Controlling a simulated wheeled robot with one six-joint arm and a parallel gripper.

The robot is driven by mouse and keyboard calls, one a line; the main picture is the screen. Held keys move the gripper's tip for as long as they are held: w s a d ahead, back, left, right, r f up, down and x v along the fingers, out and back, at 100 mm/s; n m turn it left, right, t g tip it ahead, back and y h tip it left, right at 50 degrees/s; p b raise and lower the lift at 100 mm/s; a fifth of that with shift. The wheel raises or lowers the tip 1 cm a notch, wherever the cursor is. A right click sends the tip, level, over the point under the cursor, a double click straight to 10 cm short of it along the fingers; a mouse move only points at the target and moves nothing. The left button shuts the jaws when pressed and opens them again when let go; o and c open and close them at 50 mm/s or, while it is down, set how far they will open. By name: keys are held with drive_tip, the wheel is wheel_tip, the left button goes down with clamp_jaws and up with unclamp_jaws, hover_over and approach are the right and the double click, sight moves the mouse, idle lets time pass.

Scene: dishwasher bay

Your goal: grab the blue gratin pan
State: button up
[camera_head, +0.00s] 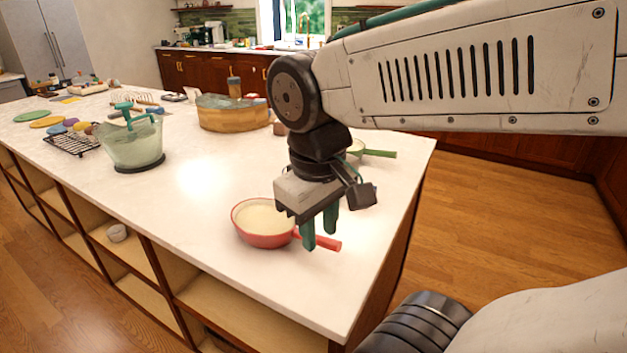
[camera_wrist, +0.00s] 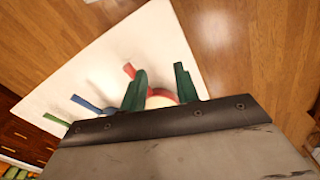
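A blue handle, likely the blue gratin pan's (camera_wrist: 84,103), shows in the wrist view at left. Its body is mostly hidden by my gripper, and I cannot make it out in the head view, where my arm covers that part of the counter. My gripper (camera_head: 319,231) points down above the counter beside a red pan (camera_head: 263,222) with a cream inside. In the wrist view its green fingers (camera_wrist: 160,80) stand apart with the red pan seen beyond them. The gripper looks empty.
A green-handled pan (camera_head: 376,153) stands behind my arm. The white island counter (camera_head: 190,215) also bears a mixing bowl (camera_head: 135,147), a round wooden box (camera_head: 232,114) and a black rack (camera_head: 70,146). Open shelves (camera_head: 245,306) lie below. Clear counter lies left of the red pan.

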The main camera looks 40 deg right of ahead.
drive_tip(key=w+d+f+n+g+h, duration=0.1)
drive_tip(key=w+d+f+n+h, duration=0.2)
drive_tip(key=w, duration=0.5)
drive_tip(key=w+d+f+n+g+h, duration=0.2)
drive_tip(key=w+d+f+n+h, duration=0.1)
drive_tip(key=w+d, duration=0.4)
drive_tip(key=w+d+f+n+g+h, duration=0.1)
drive_tip(key=w+d+f+n+h, duration=0.2)
drive_tip(key=w, duration=0.7)
drive_tip(key=shift+w+d+f+n+g+h, duration=0.15)
drive_tip(key=shift+d+n+g+h, duration=0.25)
drive_tip(key=shift+d+n+h, duration=1)
drive_tip(key=x, duration=0.8)
drive_tip(key=shift+w+a+f, duration=0.1)
drive_tip(key=shift+w+f, duration=0.1)
clamp_jaws()
drive_tip(key=shift+r, duration=0.1)
